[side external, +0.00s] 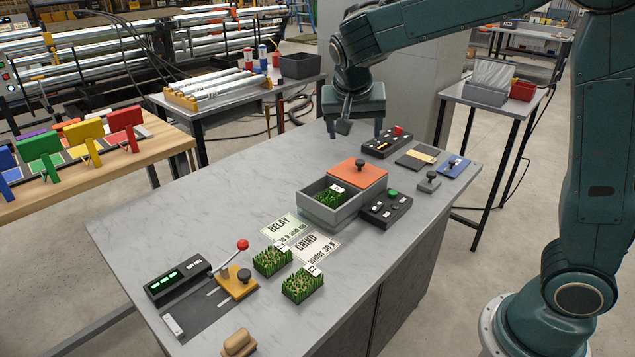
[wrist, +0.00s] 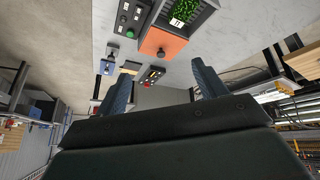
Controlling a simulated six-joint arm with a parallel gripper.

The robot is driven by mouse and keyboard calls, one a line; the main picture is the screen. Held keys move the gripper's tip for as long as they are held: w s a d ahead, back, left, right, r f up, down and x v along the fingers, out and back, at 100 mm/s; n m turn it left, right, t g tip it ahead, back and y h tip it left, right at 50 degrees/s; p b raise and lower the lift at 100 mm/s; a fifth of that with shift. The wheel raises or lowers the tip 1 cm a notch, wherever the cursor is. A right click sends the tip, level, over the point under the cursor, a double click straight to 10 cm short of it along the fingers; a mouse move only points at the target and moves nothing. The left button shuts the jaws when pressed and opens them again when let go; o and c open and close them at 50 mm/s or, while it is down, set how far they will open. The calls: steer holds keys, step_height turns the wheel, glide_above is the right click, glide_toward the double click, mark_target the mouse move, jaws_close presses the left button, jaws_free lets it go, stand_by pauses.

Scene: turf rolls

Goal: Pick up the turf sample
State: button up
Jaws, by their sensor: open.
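One green turf sample (side external: 330,196) with a white tag lies inside a grey box (side external: 333,216) at the middle of the table; it also shows at the top of the wrist view (wrist: 184,12). Two more tagged turf samples, one at left (side external: 271,261) and one nearer (side external: 302,286), sit on the table beside the printed cards. My gripper (side external: 360,126) is open and empty above the table's far end, apart from every sample. In the wrist view its two fingers (wrist: 160,86) are spread, with no turf between them.
An orange lid (side external: 350,173) with a black knob covers the back part of the box. RELAY (side external: 283,228) and GRIND (side external: 316,246) cards lie in front. Control boxes (side external: 386,209) stand at right. A lever device (side external: 240,281) stands front left. The table's left rear is clear.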

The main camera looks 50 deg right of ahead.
steer(key=w+f+m+g+h, duration=0.1)
steer(key=w+f+m+h, duration=0.25)
steer(key=w+f, duration=0.5)
steer(key=m+g+h, duration=0.2)
steer(key=m+h, duration=0.1)
steer(key=m, duration=0.2)
glide_toward(329, 194)
steer(key=shift+d+f+n, duration=0.25)
steer(key=shift+d+f, duration=0.3)
steer(key=shift+f, duration=0.05)
steer(key=shift+x, duration=3.75)
steer(key=shift+d+r, duration=0.1)
steer(key=c, duration=1.2)
